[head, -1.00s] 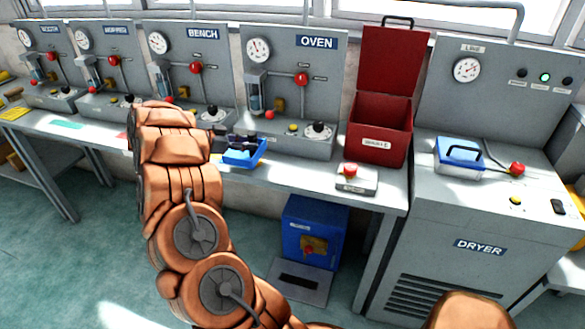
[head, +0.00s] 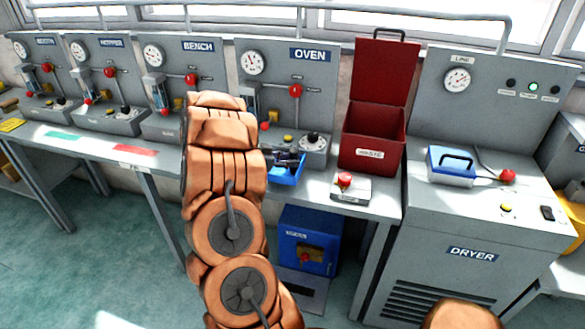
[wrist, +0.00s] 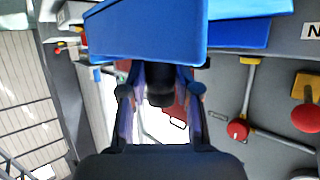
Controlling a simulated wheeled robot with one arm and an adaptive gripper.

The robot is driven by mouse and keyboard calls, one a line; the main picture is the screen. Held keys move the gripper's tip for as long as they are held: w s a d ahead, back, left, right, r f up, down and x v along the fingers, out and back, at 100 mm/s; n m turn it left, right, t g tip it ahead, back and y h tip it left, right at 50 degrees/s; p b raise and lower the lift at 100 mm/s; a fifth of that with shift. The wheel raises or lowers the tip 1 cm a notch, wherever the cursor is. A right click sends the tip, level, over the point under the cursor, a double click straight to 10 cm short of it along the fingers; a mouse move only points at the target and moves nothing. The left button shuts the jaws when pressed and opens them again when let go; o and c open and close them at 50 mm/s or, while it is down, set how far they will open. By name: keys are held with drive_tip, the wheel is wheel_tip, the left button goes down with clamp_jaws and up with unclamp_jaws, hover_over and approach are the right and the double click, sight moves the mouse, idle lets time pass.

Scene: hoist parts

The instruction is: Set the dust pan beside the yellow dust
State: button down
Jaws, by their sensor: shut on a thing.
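The blue dust pan (head: 287,174) is held by my gripper (head: 283,157) above or at the front of the bench, below the OVEN panel. I cannot tell whether it touches the bench top. In the wrist view the dust pan (wrist: 150,30) fills the top, and my gripper (wrist: 160,85) is shut on it with a finger at each side. A yellow patch (head: 12,125) lies on the bench at the far left; I cannot tell whether it is the yellow dust. My arm hides part of the bench left of the pan.
A red open-lidded waste bin (head: 375,140) and a grey box with a red button (head: 350,188) stand right of the pan. A blue box with a handle (head: 452,165) sits on the dryer (head: 480,225). Green (head: 62,135) and red (head: 135,150) patches mark the left bench.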

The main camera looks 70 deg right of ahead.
sight(292, 170)
drive_tip(key=shift+s+d+f, duration=0.1)
drive_tip(key=shift+s+d, duration=0.15)
drive_tip(key=shift+s, duration=0.35)
drive_tip(key=shift+f+p, duration=0.55)
drive_tip(key=shift+f, duration=1.2)
drive_tip(key=shift+f, duration=0.1)
drive_tip(key=c, duration=0.8)
unclamp_jaws()
drive_tip(key=shift+r, duration=0.2)
drive_tip(key=shift+b+v, duration=1.35)
drive_tip(key=shift+v, duration=4.65)
